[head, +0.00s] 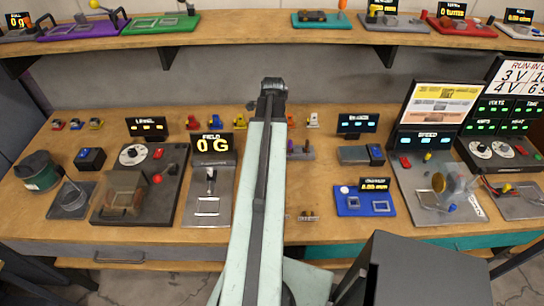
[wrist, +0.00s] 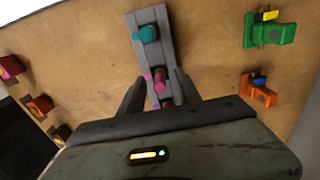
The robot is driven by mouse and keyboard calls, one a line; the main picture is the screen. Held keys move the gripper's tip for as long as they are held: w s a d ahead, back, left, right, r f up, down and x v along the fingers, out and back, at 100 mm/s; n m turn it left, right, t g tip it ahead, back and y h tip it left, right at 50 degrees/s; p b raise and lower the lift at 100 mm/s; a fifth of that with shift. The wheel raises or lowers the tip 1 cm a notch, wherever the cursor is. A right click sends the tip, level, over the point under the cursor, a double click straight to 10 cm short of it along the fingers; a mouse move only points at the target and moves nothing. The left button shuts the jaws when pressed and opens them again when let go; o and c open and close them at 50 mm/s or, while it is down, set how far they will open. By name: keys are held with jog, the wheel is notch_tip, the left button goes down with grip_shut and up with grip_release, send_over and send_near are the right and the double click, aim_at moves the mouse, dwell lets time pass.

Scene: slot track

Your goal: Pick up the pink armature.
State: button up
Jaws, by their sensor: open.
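In the wrist view a grey rack (wrist: 151,20) lies on the wooden bench. It carries a teal piece (wrist: 147,34) at its far end and the pink armature (wrist: 159,82) nearer to me. My gripper (wrist: 160,80) is open, with one dark finger on each side of the rack and the pink armature showing between them. I cannot tell the height of the fingers above it. In the head view the rack (head: 302,153) is partly hidden behind my arm, and my gripper cannot be made out there.
Orange (wrist: 258,90) and green (wrist: 270,32) blocks sit to the right in the wrist view; several red and orange ones sit left. In the head view a blue tray (head: 364,204) and a 0 G gauge (head: 213,145) flank my arm. A shelf (head: 240,28) runs above.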

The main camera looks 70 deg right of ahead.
jog(key=shift+r, duration=0.1)
grip_shut()
notch_tip(320, 180, up, 10)
jog(key=p, duration=1)
jog(key=shift+r+p, duration=0.1)
jog(key=shift+p, duration=0.25)
jog(key=shift+s, duration=0.1)
